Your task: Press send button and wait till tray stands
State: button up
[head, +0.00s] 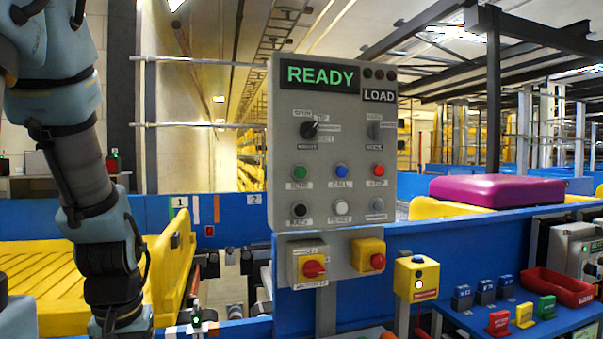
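The grey control panel (340,210) stands upright in the middle of the head view. Its display (320,75) reads READY in green, and a smaller display (379,96) beside it reads LOAD. The green send button (299,172) is at the left of the upper button row, next to a blue call button (341,171) and a red stop button (378,171). A yellow tray (30,285) stands on the left, behind my arm. Another yellow tray (428,208) is at the right behind the blue wall, with a purple block on it. My arm hangs down at the left; my gripper's fingers are not in view.
The purple block (495,190) sits at the right. Coloured tags and a red bin (558,287) lie on the blue ledge at lower right.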

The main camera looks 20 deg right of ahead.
aim_at(300, 172)
jog(key=k+l+u, duration=0.1)
jog(key=u, duration=0.3)
jog(key=k+l+u, duration=0.1)
jog(key=l+u, duration=0.15)
jog(key=u, duration=0.15)
jog(key=k+l+u, duration=0.2)
jog(key=k+l, duration=0.3)
jog(key=k+l+u, duration=0.2)
jog(key=k+l, duration=0.2)
jog(key=k, duration=0.25)
